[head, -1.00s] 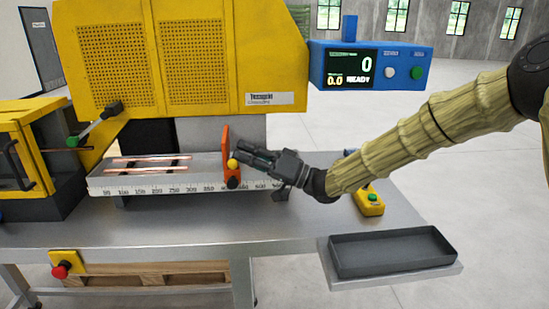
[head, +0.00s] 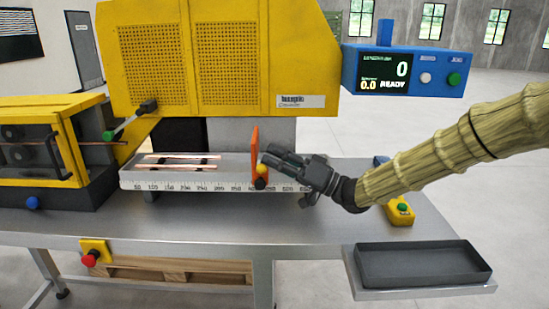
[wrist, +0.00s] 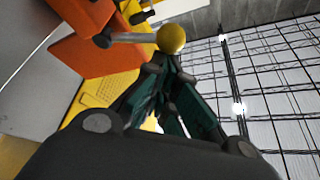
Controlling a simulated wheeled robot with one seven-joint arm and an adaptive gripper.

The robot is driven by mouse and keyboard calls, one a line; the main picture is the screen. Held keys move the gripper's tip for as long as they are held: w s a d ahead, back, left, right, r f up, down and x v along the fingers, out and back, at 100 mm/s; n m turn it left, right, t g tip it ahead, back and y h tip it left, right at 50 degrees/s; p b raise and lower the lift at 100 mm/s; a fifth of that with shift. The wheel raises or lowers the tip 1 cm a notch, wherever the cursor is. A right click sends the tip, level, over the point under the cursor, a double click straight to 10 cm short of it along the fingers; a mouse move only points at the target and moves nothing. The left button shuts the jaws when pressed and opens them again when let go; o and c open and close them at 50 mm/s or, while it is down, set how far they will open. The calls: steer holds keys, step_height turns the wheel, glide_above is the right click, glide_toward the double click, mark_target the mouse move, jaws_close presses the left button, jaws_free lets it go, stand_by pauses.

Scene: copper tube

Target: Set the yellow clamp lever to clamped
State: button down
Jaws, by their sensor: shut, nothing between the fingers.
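The yellow clamp lever shows as a yellow ball knob (head: 261,169) at the orange stop plate (head: 254,148) on the ruled rail. In the wrist view the yellow knob (wrist: 171,39) sits on a grey rod that runs to an orange block (wrist: 82,50). My gripper (head: 268,158) is at the right of the orange plate, its fingertips right beside the knob. In the wrist view the fingers (wrist: 168,68) are shut with nothing between them, and their tips are just below the knob. I cannot tell whether they touch it.
Copper tubes (head: 180,162) lie on the ruled tray (head: 190,183) left of the plate. A yellow machine (head: 215,60) stands behind. A blue display box (head: 405,70) reads READY. A dark tray (head: 422,264) is at the front right. A yellow button box (head: 399,211) stands under my arm.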

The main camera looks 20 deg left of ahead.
steer(key=w+d, duration=0.3)
steer(key=d, duration=0.6)
steer(key=shift+f+b, duration=0.2)
steer(key=shift+b, duration=0.15)
